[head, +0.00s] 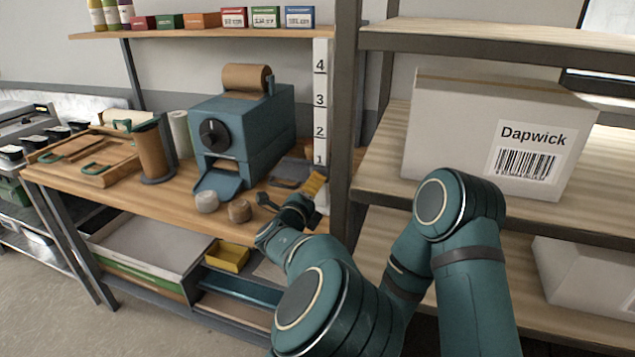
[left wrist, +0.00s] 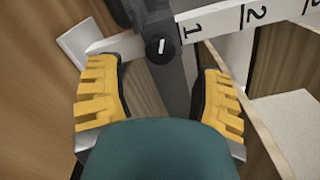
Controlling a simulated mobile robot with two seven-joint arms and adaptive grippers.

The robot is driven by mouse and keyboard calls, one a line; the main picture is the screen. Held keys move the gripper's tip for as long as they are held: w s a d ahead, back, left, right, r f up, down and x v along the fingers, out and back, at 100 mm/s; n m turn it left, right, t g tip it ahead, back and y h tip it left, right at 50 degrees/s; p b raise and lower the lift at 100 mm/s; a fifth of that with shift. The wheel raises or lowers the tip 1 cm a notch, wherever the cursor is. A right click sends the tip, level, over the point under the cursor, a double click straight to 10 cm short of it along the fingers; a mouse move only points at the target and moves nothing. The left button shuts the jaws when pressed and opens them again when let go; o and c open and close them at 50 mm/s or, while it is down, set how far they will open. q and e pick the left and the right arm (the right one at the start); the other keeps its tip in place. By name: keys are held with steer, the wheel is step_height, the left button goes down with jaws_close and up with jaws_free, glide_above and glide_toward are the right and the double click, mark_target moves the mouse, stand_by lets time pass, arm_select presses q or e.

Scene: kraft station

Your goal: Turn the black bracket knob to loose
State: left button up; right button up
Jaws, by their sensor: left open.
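The black bracket knob (left wrist: 160,47) has a white mark on its face. It sits on a dark grey bracket upright beside the white numbered scale (left wrist: 235,20), which also shows in the head view (head: 321,110). I cannot make out the knob in the head view, where my gripper is close to the scale's lower end. My left gripper (head: 290,192) is open and empty. Its yellow finger pads (left wrist: 160,93) stand on both sides of the grey upright, with the knob ahead of them, apart from both. My right gripper is not in view.
A teal machine (head: 250,130) with a round black dial stands on the wooden bench left of the gripper. Two small rolls lie in front of it. A dark shelf post (head: 345,120) is close on the right, then shelves with a white Dapwick box (head: 460,135).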

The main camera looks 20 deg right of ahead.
arm_select(q)
steer(key=shift+x, duration=2.7)
jaws_close()
